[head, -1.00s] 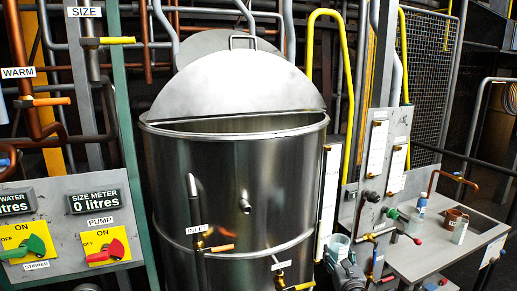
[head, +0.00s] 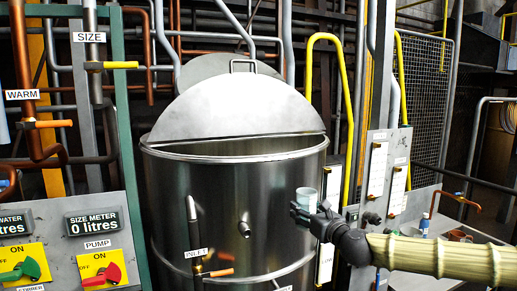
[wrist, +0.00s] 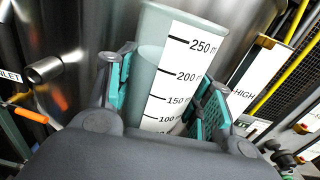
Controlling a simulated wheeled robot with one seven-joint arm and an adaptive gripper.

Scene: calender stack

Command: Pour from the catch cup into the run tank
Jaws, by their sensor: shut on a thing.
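The run tank (head: 210,220) is a large steel drum labelled INLET, with a domed lid covering its back part and an opening along the front rim. My gripper (head: 306,208) is shut on the catch cup (head: 307,197), a pale translucent beaker. In the wrist view the cup (wrist: 150,55) stands between the teal finger pads of my gripper (wrist: 168,95), with a white scale marked up to 250. The cup is roughly upright, in front of the tank's right side and below its rim. I cannot tell whether it holds liquid.
A yellow pipe (head: 310,75) rises behind the tank's right side. A HIGH-labelled gauge (wrist: 250,75) is right of the cup. A valve panel (head: 375,165) and bench are further right. The control panel (head: 75,235) is at left; its size meter reads 0 litres.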

